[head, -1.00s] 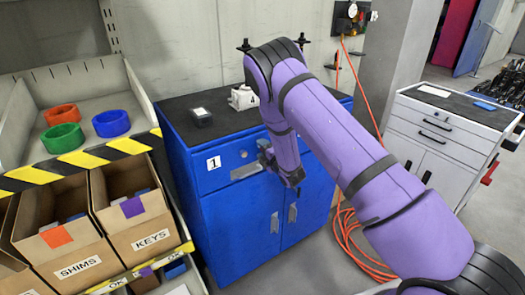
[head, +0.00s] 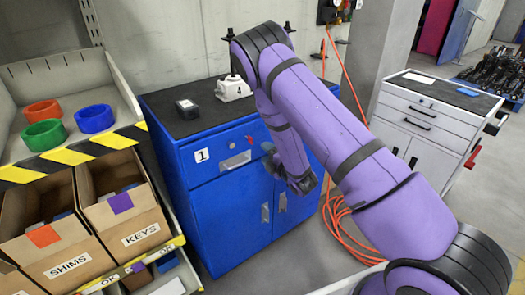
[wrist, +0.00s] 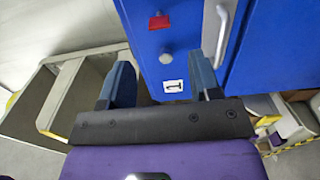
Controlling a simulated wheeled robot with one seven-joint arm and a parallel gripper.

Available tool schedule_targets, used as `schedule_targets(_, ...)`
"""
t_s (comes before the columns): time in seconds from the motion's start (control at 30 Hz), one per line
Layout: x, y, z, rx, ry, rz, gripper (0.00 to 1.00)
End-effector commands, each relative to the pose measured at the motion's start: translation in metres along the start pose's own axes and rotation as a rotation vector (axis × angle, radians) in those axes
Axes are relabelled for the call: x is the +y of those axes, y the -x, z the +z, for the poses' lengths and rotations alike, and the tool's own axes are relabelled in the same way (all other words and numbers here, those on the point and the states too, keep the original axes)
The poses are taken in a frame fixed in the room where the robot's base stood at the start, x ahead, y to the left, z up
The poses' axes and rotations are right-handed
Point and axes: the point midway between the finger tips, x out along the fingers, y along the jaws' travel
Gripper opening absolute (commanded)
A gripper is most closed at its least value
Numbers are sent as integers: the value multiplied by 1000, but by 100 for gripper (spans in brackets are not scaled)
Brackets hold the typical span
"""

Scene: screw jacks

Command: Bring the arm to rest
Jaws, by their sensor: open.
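My purple arm reaches across the right of the head view, with its elbow high in front of the blue cabinet (head: 225,215) and its forearm hanging down. My gripper (wrist: 160,78) is open in the wrist view, with two dark blue-grey fingers apart and nothing between their tips. In the head view the gripper is partly hidden by the arm, in front of the cabinet's right side. The cabinet front, with its "1" label (wrist: 173,86), lies beyond the fingers in the wrist view. No contact shows.
A small dark box (head: 187,109) and a white jack-like device (head: 234,89) stand on the cabinet top. Open cardboard bins (head: 128,215) and a tray with coloured rings (head: 93,119) are at left. A white drawer cabinet (head: 432,120) stands right; an orange hose (head: 345,240) lies between.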

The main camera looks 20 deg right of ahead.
Motion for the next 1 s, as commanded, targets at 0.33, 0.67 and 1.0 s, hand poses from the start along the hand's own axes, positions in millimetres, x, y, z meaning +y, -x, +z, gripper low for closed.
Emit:
schedule_targets(0.33, 0, 1, 0, 0, 0, 1, 57)
schedule_targets(0.67, 21, -6, 6, -39, -54, -23, 57)
schedule_targets(1.0, 104, -16, 28, -209, -331, -150, 57)
